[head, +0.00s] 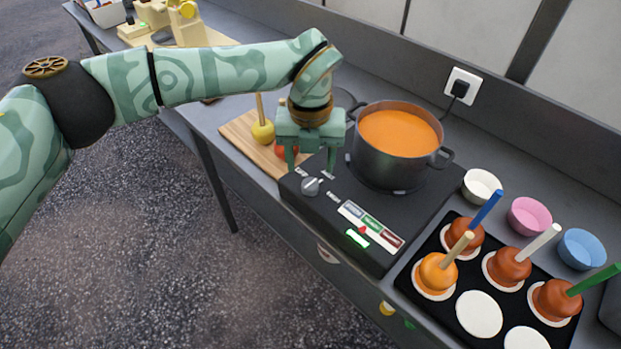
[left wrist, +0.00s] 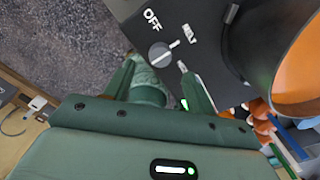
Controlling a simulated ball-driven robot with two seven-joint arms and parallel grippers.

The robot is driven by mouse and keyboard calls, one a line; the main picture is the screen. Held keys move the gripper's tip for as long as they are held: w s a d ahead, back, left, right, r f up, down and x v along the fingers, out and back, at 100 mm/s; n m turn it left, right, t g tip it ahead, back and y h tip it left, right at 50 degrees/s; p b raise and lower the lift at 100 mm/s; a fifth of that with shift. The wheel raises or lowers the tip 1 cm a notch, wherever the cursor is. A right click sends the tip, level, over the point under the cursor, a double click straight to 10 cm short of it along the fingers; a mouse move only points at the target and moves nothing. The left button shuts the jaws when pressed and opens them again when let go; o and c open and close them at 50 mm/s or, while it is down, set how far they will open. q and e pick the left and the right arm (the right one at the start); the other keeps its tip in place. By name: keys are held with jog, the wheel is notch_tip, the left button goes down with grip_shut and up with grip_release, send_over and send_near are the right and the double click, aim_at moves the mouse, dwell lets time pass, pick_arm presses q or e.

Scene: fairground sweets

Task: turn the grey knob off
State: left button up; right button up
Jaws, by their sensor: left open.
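The grey knob (head: 311,186) is on the front left of the black hotplate's (head: 345,212) panel. In the left wrist view the knob (left wrist: 158,54) shows a white pointer line directed toward the MELT label, away from the OFF label (left wrist: 152,18). My left gripper (head: 311,167) is over the hotplate's left end, close to the knob, its fingers pointing down. In the left wrist view its open fingers (left wrist: 158,73) show on either side of the near part of the knob, with nothing between them. I cannot tell if they touch it. My right gripper is not in view.
A dark pot (head: 380,168) of orange liquid stands on the hotplate, right of the gripper. A green light (head: 357,238) glows on the panel.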

aim_at(310, 183)
pick_arm(q)
notch_tip(310, 183, down, 6)
jog(key=shift+r+b, duration=0.2)
jog(key=shift+b, duration=0.15)
jog(key=c, duration=1)
jog(key=shift+o, duration=0.2)
